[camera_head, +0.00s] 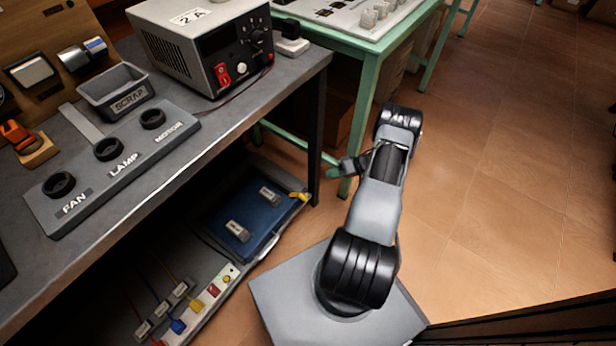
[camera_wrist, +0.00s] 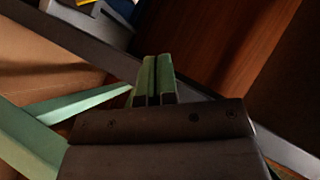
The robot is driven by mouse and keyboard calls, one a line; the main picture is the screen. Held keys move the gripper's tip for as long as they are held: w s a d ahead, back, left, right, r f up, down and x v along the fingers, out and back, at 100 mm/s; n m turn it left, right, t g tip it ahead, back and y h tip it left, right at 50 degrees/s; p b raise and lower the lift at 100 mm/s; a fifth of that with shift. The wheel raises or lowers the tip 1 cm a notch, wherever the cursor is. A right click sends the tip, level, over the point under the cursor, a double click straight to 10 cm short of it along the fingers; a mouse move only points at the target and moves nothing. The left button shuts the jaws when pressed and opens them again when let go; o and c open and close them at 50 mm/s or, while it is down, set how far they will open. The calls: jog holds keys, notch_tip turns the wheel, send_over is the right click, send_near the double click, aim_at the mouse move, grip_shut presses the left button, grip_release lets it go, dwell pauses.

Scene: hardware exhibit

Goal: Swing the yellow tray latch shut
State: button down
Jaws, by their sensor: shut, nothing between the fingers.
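The yellow tray latch (camera_head: 300,196) is at the right corner of a blue tray (camera_head: 226,209) on the low shelf under the bench. It sticks out past the tray's corner near the bench leg. My gripper (camera_head: 331,173) is in the head view, up and right of the latch and apart from it. Its green fingers point left, toward the bench leg. In the wrist view my gripper (camera_wrist: 154,60) is shut and empty. A small yellow patch (camera_wrist: 85,2) shows at that view's top edge; I cannot tell whether it is the latch.
A dark bench leg (camera_head: 315,140) stands just behind the latch. A green table (camera_head: 362,110) has a leg close behind my gripper. A power strip (camera_head: 215,290) with several plugs lies in front of the tray. The tiled floor (camera_head: 500,180) on the right is clear.

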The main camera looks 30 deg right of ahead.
jog(key=b, duration=0.3)
send_over(303, 197)
jog(key=w+d, duration=0.2)
jog(key=d, duration=0.2)
notch_tip(303, 197, down, 4)
jog(key=shift+s+a+f+b, duration=0.2)
jog(key=shift+a+f, duration=0.35)
jog(key=shift+a, duration=0.3)
jog(key=shift+s+a+f+b, duration=0.15)
jog(key=shift+a+f, duration=0.35)
jog(key=shift+a, duration=0.3)
jog(key=shift+a, duration=0.15)
